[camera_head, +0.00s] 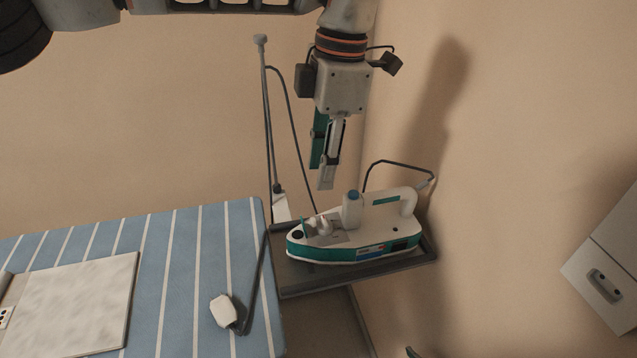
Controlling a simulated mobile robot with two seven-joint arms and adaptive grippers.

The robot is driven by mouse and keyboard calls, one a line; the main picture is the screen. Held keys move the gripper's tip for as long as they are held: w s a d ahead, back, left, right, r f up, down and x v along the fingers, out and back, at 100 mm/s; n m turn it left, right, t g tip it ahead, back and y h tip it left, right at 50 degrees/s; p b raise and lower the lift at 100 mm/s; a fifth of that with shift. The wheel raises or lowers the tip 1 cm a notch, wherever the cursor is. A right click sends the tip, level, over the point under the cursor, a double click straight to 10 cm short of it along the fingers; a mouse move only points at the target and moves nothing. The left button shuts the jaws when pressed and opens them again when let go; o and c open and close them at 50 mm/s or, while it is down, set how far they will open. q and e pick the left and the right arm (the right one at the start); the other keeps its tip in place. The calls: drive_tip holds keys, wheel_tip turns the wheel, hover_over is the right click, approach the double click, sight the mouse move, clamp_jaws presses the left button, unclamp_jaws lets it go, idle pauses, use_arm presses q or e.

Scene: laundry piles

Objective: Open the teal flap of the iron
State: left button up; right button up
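The iron (372,245) is white with a teal lower band and a blue-capped part on top, and rests on a dark tray beside the board. My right gripper is not in view.
A blue striped ironing board (185,245) fills the lower left, with a pale folded cloth (75,305) and a small white corded piece (224,310). The dark tray (300,283) borders the board. A thin grey pole (265,110) stands behind. A grey cabinet (610,265) is at right.

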use_arm(q)
drive_tip(key=shift+r, duration=0.5)
drive_tip(key=shift+f, duration=0.1)
drive_tip(key=c, duration=0.7)
drive_tip(key=shift+s+f, duration=0.2)
clamp_jaws()
drive_tip(key=n+t+h, duration=0.2)
drive_tip(key=t+h, duration=0.1)
drive_tip(key=h, duration=0.6)
approach(311, 220)
drive_tip(key=x, duration=0.6)
